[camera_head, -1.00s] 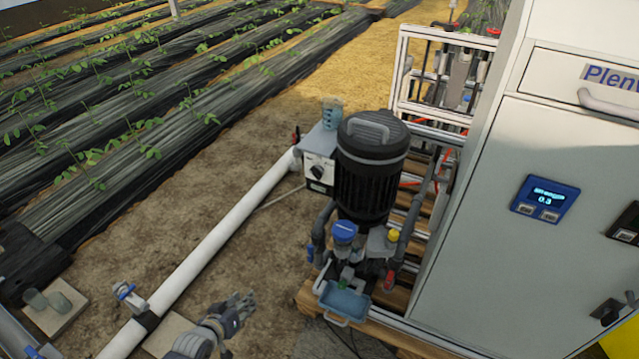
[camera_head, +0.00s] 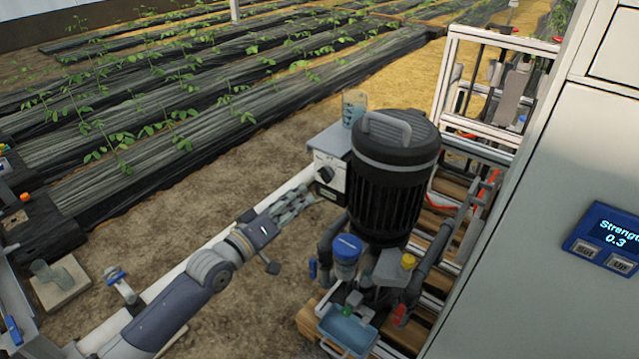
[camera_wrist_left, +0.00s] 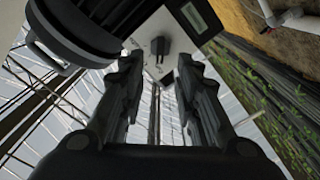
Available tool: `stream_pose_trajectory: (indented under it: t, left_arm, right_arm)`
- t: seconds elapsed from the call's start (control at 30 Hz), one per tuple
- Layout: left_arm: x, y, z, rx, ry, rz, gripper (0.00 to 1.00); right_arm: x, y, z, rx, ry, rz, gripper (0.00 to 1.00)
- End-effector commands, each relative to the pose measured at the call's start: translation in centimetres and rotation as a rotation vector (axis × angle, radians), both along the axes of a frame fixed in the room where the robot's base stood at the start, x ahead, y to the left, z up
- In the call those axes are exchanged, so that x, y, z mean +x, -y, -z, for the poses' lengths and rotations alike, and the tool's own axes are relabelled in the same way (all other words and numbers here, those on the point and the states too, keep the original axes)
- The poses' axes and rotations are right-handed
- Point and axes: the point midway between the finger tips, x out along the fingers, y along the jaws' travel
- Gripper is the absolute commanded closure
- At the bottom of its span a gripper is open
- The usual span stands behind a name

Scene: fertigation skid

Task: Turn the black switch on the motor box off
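The black switch (camera_head: 325,174) is a dark knob on the pale front of the motor box (camera_head: 331,158), left of the black motor (camera_head: 391,185). My left gripper (camera_head: 300,201) reaches up from the lower left, its fingers just short of the box and slightly below the knob. In the left wrist view the fingers (camera_wrist_left: 159,85) are spread apart with nothing between them. The switch (camera_wrist_left: 159,46) shows beyond the fingertips, roughly centred in the gap, on the white box face (camera_wrist_left: 150,33). My right gripper is out of view.
A clear beaker (camera_head: 354,107) stands on top of the motor box. A white pipe (camera_head: 220,235) runs behind my left arm. A blue-capped filter (camera_head: 346,252) and a blue tray (camera_head: 348,330) are below the motor. The grey cabinet (camera_head: 545,215) stands at right.

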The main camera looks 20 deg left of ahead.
Motion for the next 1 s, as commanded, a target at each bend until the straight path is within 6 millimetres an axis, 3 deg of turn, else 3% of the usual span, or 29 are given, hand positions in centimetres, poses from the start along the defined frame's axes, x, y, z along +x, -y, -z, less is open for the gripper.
stream_pose_trajectory:
  t: [0.37,0.5,0.7,1.0]
  left_arm:
    - [5.8,2.1,0.1,0.000,0.002,0.000,0.70]
    - [7.2,2.6,0.1,0.001,0.000,0.000,0.70]
    - [8.1,2.9,0.1,0.002,0.000,-0.001,0.70]
    - [8.2,3.0,0.0,0.002,-0.001,0.000,0.72]
  right_arm:
    - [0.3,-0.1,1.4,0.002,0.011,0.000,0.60]
    - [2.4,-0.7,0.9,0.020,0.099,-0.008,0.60]
    - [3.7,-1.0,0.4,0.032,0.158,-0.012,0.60]
    - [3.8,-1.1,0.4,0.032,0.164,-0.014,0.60]
